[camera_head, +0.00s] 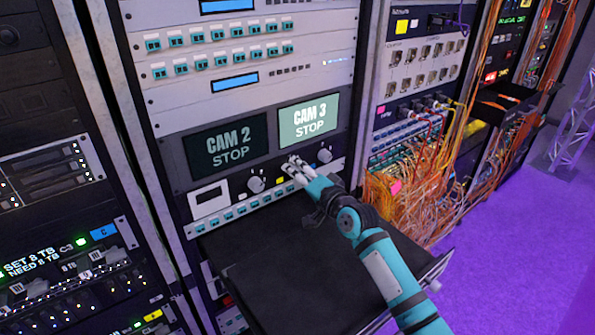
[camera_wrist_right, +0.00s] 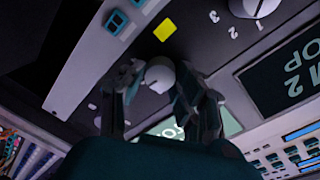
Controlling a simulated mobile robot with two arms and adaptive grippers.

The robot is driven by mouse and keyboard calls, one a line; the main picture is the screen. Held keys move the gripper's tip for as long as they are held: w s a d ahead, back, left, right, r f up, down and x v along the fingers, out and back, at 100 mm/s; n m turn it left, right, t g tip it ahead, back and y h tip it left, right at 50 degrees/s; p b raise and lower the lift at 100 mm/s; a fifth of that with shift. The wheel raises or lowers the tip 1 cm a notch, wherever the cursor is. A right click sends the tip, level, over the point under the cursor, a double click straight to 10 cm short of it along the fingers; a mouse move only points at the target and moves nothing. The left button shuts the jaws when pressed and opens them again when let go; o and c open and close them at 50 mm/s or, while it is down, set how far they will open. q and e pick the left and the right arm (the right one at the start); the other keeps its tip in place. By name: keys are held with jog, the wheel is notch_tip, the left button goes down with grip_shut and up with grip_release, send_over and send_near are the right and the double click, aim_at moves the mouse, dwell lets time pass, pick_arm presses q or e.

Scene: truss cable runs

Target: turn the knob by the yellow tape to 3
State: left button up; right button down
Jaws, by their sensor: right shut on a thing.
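The yellow tape (camera_wrist_right: 165,30) is a small square on the dark panel in the right wrist view, and it also shows in the head view (camera_head: 280,181). A pale round knob (camera_wrist_right: 160,75) is close to it. My right gripper (camera_wrist_right: 156,80) has its fingers on either side of this knob, shut on it. In the head view my right gripper (camera_head: 292,164) reaches the panel below the two screens and largely hides the knob. The knob's pointer and its numbers cannot be read. My left gripper is in neither view.
Another knob (camera_head: 256,184) sits left of the tape; its marks 1, 2 and 3 show in the wrist view. A further knob (camera_head: 325,155) is at the right. Screens read CAM 2 STOP (camera_head: 227,150) and CAM 3 STOP (camera_head: 309,120). A black shelf (camera_head: 290,260) juts out below.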

dwell(0.4)
jog(key=c, duration=1)
grip_release()
jog(key=shift+o, duration=0.2)
jog(key=v, duration=1.2)
jog(key=shift+d, duration=0.1)
